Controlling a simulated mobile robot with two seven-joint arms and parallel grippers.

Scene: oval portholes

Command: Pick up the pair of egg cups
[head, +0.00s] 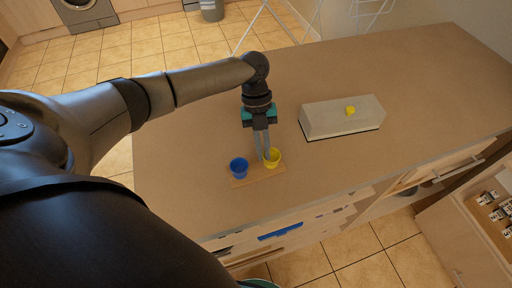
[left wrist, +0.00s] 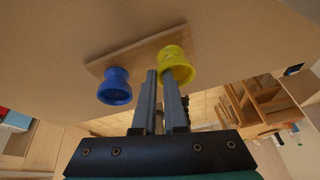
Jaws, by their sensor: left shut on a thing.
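A blue egg cup (head: 239,167) and a yellow egg cup (head: 272,158) stand side by side on a small wooden board (head: 258,175) on the counter. My left gripper (head: 265,157) points down at the yellow egg cup, and its fingers are shut on that cup's wall. The left wrist view shows the yellow cup (left wrist: 175,66) at the tips of my left gripper (left wrist: 163,80), with one finger overlapping it. The blue cup (left wrist: 115,87) is apart from the fingers in that view, beside them on the board (left wrist: 138,52). My right gripper is in neither view.
The counter's front edge lies just below the board. An open drawer with jars (head: 490,200) is at the far right.

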